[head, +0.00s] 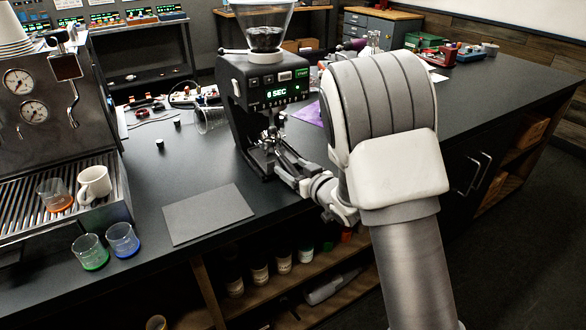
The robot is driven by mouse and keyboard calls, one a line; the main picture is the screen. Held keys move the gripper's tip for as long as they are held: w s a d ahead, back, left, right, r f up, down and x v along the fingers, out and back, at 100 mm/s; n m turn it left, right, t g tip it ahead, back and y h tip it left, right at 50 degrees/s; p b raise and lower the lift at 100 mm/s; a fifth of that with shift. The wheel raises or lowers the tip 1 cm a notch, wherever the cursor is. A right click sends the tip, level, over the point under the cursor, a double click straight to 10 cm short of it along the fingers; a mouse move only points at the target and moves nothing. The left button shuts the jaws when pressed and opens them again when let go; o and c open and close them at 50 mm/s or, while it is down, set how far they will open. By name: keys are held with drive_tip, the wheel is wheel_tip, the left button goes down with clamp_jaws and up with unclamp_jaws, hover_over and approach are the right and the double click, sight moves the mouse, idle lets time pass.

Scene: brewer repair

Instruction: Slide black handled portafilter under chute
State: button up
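The black coffee grinder (232,82) stands on the dark counter, with a clear hopper (264,30) of beans on top and a lit green "8 SEC" display. Its chute is at the front, below the panel, and is hard to make out. My gripper (271,141) is right at the grinder's front, below the panel. Dark and metallic parts overlap there. I cannot clearly pick out the black handled portafilter or tell whether the fingers are closed on it. My white arm comes in from the right and hides part of the counter.
Green (90,252) and blue (122,240) glasses stand near the counter edge. A flat grey mat (208,214) lies before the grinder.

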drive_tip(key=shift+f, duration=0.1)
drive_tip(key=shift+s+d, duration=0.1)
drive_tip(key=shift+s, duration=0.05)
drive_tip(key=shift+r+b+v, duration=0.25)
drive_tip(key=shift+b+v, duration=1.3)
drive_tip(key=shift+v, duration=7)
drive_tip(key=s+d+r+m+g+h+p, duration=0.1)
drive_tip(key=s+d+r+m+h+p, duration=0.25)
drive_tip(key=d+r+h+p, duration=0.4)
drive_tip(key=s+r+m+g+p, duration=0.1)
drive_tip(key=s+r+g, duration=0.1)
drive_tip(key=s, duration=0.4)
drive_tip(key=s+r+m+g+h+p, duration=0.1)
drive_tip(key=s+r+g, duration=0.1)
drive_tip(key=s+r, duration=0.2)
drive_tip(key=s+d+r+m+g+p, duration=0.1)
drive_tip(key=s+r+g, duration=0.1)
drive_tip(key=s, duration=0.6)
drive_tip(key=shift+r, duration=0.6)
